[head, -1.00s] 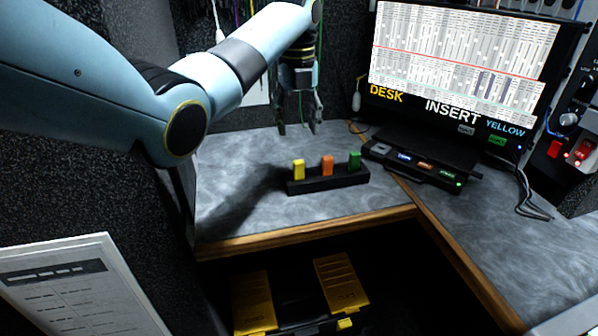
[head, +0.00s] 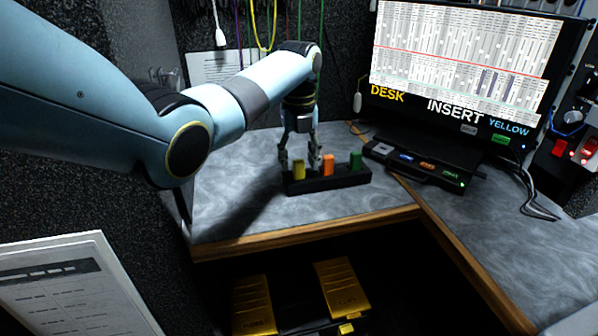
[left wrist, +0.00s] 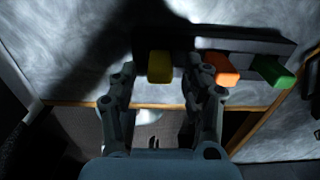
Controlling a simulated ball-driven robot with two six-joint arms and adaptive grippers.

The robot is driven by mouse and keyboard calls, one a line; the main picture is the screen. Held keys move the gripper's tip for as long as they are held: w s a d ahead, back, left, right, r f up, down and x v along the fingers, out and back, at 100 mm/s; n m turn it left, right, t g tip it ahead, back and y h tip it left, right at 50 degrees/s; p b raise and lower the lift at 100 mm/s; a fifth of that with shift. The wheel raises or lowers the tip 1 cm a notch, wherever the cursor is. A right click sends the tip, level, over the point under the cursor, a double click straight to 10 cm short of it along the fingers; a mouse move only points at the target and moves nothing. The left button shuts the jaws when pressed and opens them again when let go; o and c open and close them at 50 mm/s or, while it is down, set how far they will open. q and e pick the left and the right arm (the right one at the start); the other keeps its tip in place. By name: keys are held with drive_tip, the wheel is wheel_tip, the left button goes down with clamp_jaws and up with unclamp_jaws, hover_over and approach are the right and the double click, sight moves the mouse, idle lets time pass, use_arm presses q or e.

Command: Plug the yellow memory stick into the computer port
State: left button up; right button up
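The yellow memory stick (head: 299,170) stands upright in a black holder (head: 330,184) on the desk, left of an orange stick (head: 328,164) and a green stick (head: 355,160). My left gripper (head: 300,164) is open, lowered over the holder with its fingers apart around the yellow stick's position. In the left wrist view, the yellow stick (left wrist: 160,68) lies ahead between the open fingertips (left wrist: 158,82), with gaps on both sides; the right finger is close to the orange stick (left wrist: 221,69). The black computer unit (head: 420,163) with its row of ports is below the monitor. My right gripper is not visible.
The monitor (head: 460,65) reads "DESK INSERT YELLOW". Cables (head: 525,190) hang at the right of the desk. The grey desktop (head: 240,205) left of and before the holder is clear. A black and yellow case (head: 343,287) sits under the desk.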

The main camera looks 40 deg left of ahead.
use_arm(q)
drive_tip(key=c, duration=0.8)
drive_tip(key=shift+o, duration=0.2)
drive_tip(key=shift+r, duration=0.1)
